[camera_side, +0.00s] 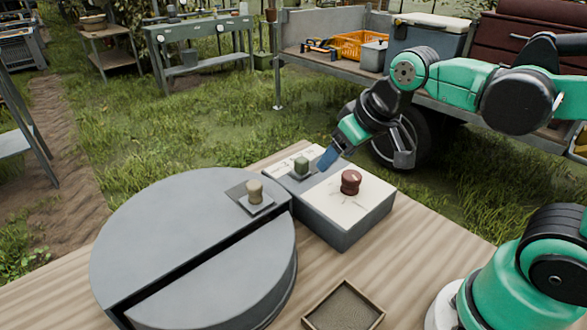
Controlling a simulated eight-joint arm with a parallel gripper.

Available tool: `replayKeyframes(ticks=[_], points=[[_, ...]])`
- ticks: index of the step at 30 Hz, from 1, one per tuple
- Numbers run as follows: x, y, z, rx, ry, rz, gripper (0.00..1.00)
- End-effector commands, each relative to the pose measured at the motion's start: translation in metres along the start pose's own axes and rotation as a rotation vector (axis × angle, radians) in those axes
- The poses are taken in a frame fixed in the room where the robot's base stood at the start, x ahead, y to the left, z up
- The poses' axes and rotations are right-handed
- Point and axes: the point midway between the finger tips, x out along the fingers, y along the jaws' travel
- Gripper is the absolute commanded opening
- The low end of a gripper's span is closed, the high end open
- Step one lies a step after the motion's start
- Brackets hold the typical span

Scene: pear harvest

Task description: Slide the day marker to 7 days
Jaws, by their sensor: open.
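A grey box with a pale top (334,198) stands on the wooden table. Day numbers are too small to read.
A large round grey drum (180,235) with a dark slot stands left of the box, with a beige knob (255,192) on a small plate. A shallow tray (344,306) lies at the front. Bare table lies between box and tray.

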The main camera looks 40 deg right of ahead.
Motion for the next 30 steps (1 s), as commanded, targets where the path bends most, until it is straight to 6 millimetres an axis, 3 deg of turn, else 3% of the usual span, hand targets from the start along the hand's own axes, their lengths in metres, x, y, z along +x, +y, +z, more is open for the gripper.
replayKeyframes(ticks=[6, 13, 21, 30], points=[[0.015, 0.008, -0.044, 0.000, -0.210, 0.005, 0.63], [0.050, 0.017, -0.073, 0.000, -0.415, 0.000, 0.63], [0.075, 0.022, -0.079, 0.001, -0.520, -0.005, 0.63], [0.106, 0.022, -0.062, 0.001, -0.523, -0.006, 0.63]])
